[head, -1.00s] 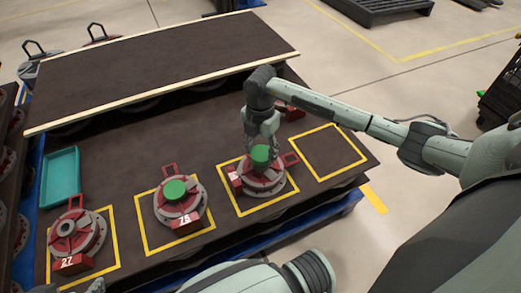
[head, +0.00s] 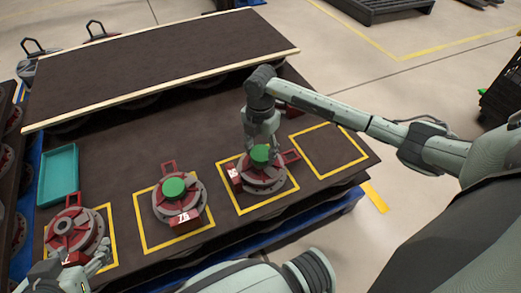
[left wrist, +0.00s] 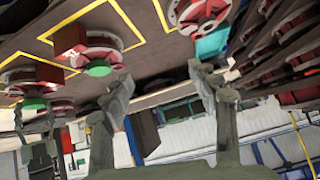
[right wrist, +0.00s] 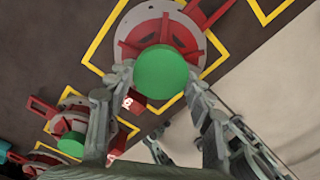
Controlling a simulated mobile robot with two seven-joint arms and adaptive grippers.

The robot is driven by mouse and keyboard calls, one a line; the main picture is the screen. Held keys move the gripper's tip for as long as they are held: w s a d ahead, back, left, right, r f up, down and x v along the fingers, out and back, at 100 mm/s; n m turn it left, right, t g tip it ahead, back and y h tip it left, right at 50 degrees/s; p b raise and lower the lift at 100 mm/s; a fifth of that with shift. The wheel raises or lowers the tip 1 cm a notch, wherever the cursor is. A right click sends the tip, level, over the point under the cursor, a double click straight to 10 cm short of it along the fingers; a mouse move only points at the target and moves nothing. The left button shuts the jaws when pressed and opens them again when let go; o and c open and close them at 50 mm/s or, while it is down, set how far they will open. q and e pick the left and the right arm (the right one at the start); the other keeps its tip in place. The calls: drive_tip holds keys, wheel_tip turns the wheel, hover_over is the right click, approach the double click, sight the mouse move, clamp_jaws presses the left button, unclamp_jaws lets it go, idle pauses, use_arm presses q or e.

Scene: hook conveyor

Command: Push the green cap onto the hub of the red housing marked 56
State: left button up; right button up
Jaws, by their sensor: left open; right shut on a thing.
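A green cap (head: 260,153) sits at the centre of the right red-and-grey housing (head: 265,180). My right gripper (head: 262,143) is shut on this cap from above; the right wrist view shows the cap (right wrist: 162,72) between its fingers, over the hub. I cannot tell whether it is fully seated. The housing's number plate (head: 233,175) is too small to read. A middle housing (head: 195,202) carries another green cap (head: 173,188). The left housing (head: 75,230) has a bare hub. My left gripper (head: 85,272) is open and empty at that housing's front, covering its plate.
A teal tray (head: 58,172) lies at the bench's left. A raised dark shelf (head: 160,55) with a pale edge stands behind the housings. An empty yellow-outlined square (head: 328,150) is at the right end.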

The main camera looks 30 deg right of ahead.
drive_tip(key=shift+f, duration=0.25)
use_arm(q)
drive_tip(key=w+d+r+t+h, duration=0.1)
drive_tip(key=w+d+r+t, duration=0.1)
drive_tip(key=w+d+r, duration=0.1)
drive_tip(key=shift+d+r+t+h+b, duration=0.3)
drive_tip(key=shift+d+r+h+b, duration=0.05)
drive_tip(key=shift+h+b, duration=0.1)
use_arm(e)
drive_tip(key=shift+f, duration=0.65)
drive_tip(key=o, duration=0.9)
drive_tip(key=shift+r, duration=0.1)
wheel_tip(320, 180, up, 12)
